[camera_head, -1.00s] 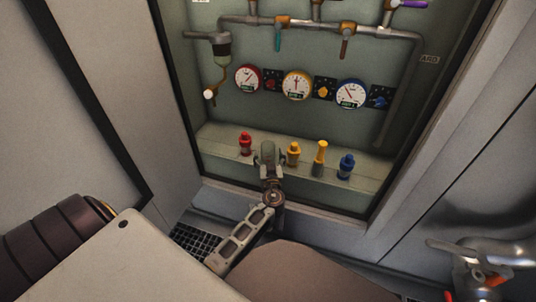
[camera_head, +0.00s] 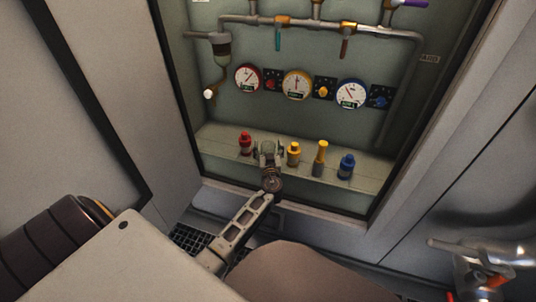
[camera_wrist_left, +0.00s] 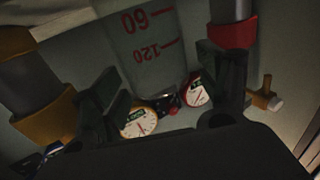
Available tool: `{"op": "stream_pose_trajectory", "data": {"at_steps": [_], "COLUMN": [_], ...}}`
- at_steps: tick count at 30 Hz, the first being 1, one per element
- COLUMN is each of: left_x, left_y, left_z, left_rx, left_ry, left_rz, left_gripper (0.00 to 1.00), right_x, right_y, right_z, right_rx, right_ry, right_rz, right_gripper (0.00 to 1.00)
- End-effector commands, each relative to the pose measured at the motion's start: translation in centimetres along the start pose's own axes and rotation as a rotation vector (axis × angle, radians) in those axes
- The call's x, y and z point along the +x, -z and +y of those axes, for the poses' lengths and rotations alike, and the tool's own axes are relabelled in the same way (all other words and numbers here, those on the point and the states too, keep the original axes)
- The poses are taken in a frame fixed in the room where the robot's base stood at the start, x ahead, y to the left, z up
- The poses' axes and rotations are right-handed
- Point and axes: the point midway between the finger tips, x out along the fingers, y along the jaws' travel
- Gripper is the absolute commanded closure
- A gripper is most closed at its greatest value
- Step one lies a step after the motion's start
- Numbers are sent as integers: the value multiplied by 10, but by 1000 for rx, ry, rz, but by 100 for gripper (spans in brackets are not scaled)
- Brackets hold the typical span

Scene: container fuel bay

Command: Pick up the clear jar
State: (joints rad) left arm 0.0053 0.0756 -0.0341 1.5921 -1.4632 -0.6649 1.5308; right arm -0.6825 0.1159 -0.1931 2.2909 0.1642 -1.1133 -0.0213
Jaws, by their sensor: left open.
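The clear jar (camera_wrist_left: 145,50) has red marks reading 60 and 120, upside down in the left wrist view. In the head view the jar (camera_head: 267,146) stands on the ledge between the red and yellow fittings, partly hidden by my gripper. My left gripper (camera_head: 268,154) is open right in front of it. In the left wrist view the dark fingers of the gripper (camera_wrist_left: 160,82) lie on either side of the jar. I cannot tell whether they touch it.
On the ledge (camera_head: 222,140) a red fitting (camera_head: 245,144) stands left of the jar; two yellow fittings (camera_head: 293,154) (camera_head: 320,158) and a blue one (camera_head: 346,166) stand right. Gauges (camera_head: 297,84) and pipes are behind. The bay's frame surrounds the ledge.

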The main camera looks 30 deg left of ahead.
Motion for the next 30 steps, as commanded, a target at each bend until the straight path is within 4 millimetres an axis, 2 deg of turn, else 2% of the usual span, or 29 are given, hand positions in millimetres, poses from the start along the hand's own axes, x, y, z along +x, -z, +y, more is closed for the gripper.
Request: {"op": "stream_pose_trajectory", "data": {"at_steps": [6,15,18,30], "left_x": [0,0,0,0], "left_y": [0,0,0,7], "left_z": [0,0,0,0], "left_rx": [0,0,0,-1], "left_ry": [0,0,0,0], "left_rz": [0,0,0,1], "left_gripper": [26,64,74,74], "right_x": [0,0,0,-4], "right_y": [0,0,0,0], "right_z": [0,0,0,0], "right_rx": [0,0,0,-2], "right_ry": [-1,-1,-1,-5], "right_rz": [0,0,0,-10], "right_gripper": [60,60,60,60]}}
